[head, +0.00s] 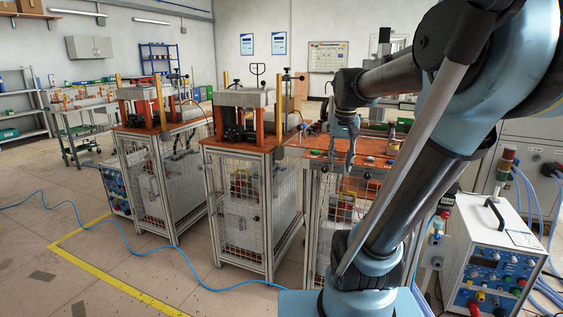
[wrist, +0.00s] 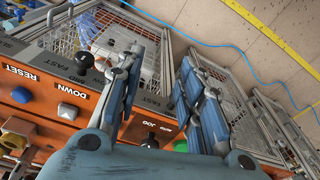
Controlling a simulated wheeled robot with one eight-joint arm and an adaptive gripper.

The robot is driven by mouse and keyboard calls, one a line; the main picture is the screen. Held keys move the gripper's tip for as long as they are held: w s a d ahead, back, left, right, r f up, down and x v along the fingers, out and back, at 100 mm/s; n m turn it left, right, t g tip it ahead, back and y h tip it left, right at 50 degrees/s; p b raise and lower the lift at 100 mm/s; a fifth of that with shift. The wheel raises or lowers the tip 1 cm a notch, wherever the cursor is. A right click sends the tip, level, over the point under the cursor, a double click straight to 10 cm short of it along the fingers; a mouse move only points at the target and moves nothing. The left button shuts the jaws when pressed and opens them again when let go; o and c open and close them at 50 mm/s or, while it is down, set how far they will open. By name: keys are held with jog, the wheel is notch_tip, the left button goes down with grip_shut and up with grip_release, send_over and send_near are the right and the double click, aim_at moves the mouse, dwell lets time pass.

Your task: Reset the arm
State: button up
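My gripper (wrist: 160,55) is open and empty, with a clear gap between its two blue-grey fingers. In the head view my gripper (head: 343,165) points down at the front edge of the right-hand orange-topped station (head: 318,154). In the wrist view the fingers hang over the orange control panel (wrist: 50,126), which bears labels such as RESET, DOWN, FAST and JOG, upside down or tilted. A blue button (wrist: 21,95), a white button (wrist: 65,110) and a black knob (wrist: 86,60) sit left of the fingers. Whether a finger touches the panel cannot be told.
Two caged press stations (head: 240,175) and (head: 160,170) stand to the left. A white power unit (head: 495,255) with a handle stands at the right. A blue hose (head: 130,240) crosses the floor near a yellow line (head: 110,285). The left floor is mostly clear.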

jog(key=s+f+n, duration=0.1)
jog(key=s+f, duration=1.3)
jog(key=f, duration=0.3)
jog(key=shift+s+n+t, duration=0.3)
jog(key=shift+n+t, duration=0.1)
